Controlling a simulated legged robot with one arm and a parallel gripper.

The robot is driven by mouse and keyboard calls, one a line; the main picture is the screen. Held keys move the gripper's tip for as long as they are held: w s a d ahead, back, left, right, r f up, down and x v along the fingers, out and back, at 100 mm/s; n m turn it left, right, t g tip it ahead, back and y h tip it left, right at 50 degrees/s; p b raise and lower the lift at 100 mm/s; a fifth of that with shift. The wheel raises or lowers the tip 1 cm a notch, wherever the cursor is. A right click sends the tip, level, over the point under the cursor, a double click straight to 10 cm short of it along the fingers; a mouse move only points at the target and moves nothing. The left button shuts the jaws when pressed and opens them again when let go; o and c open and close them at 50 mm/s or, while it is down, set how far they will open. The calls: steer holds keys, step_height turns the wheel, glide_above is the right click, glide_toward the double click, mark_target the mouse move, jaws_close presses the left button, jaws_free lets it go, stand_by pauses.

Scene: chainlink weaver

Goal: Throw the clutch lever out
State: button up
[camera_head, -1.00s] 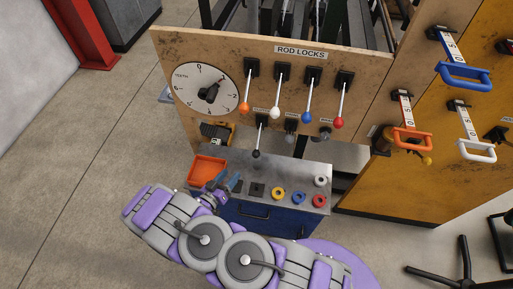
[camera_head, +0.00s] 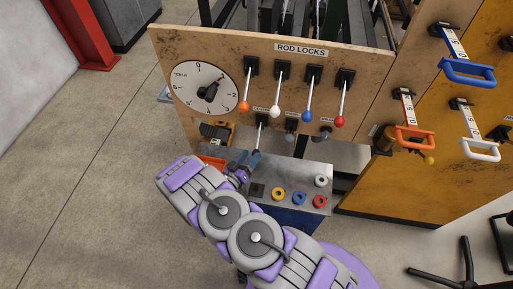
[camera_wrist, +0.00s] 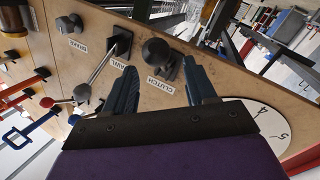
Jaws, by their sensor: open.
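The clutch lever (camera_wrist: 157,52) shows in the wrist view as a round black knob seen nearly end-on, above the CLUTCH label on the wooden panel. In the head view its thin rod (camera_head: 261,131) hangs down from the panel, and its knob is hidden or hard to make out behind my gripper. My gripper (camera_wrist: 160,68) is open, with its two dark fingers on either side of the line to the knob. In the head view my gripper (camera_head: 247,159) is just below the rod. I cannot tell whether the fingers touch the knob.
A grey-knobbed lever (camera_wrist: 82,92) and a brake knob (camera_wrist: 70,22) sit beside the clutch. Rod lock levers (camera_head: 277,90) and a teeth dial (camera_head: 203,86) are above. A metal bench (camera_head: 310,175) with coloured rings and an orange tray (camera_head: 212,162) is below.

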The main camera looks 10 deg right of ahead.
mark_target(257, 146)
steer(key=shift+b+x, duration=0.35)
steer(key=shift+x, duration=2.55)
steer(key=shift+c, duration=0.3)
jaws_close()
